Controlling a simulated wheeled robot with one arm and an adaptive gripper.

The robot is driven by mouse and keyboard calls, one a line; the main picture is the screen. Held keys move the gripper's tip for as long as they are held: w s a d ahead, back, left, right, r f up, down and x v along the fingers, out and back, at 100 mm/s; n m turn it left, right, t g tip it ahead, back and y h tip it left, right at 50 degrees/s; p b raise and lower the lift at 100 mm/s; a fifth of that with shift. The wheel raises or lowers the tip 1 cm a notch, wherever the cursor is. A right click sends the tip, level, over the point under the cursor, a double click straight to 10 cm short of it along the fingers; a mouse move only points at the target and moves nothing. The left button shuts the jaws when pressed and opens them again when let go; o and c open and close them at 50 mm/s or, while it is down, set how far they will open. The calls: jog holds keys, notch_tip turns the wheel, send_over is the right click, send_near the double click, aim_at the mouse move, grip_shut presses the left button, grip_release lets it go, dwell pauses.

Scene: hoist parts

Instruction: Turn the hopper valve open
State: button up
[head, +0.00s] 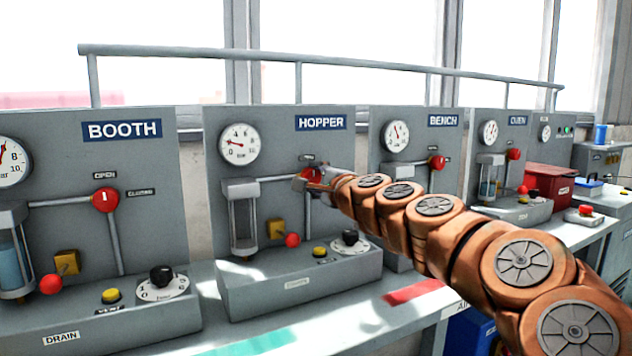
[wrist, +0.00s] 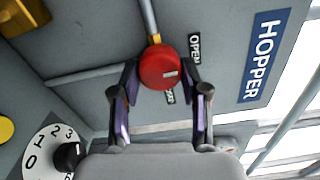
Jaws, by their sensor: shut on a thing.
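The HOPPER panel (head: 284,125) stands in the middle of the head view, with its blue name label at the top. Its round red valve knob (head: 308,174) is mostly covered by my gripper (head: 316,181) there. In the wrist view the red knob (wrist: 158,68) sits between the two dark fingertips of my gripper (wrist: 160,74), which are shut on its sides. A white mark on the knob faces the lower right of that view. The OPEN label (wrist: 194,48) is beside the knob; a second label is partly hidden by a finger.
The BOOTH panel (head: 120,160) stands left and the BENCH panel (head: 440,140) right, with similar red knobs. A black dial (wrist: 66,155) and a yellow button (wrist: 5,129) are on the hopper's base. A rail (head: 270,58) runs above the panels.

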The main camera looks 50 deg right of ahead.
dwell(0.3)
jog(key=o, duration=1.1)
jog(key=shift+o, duration=0.2)
jog(key=shift+r, duration=0.15)
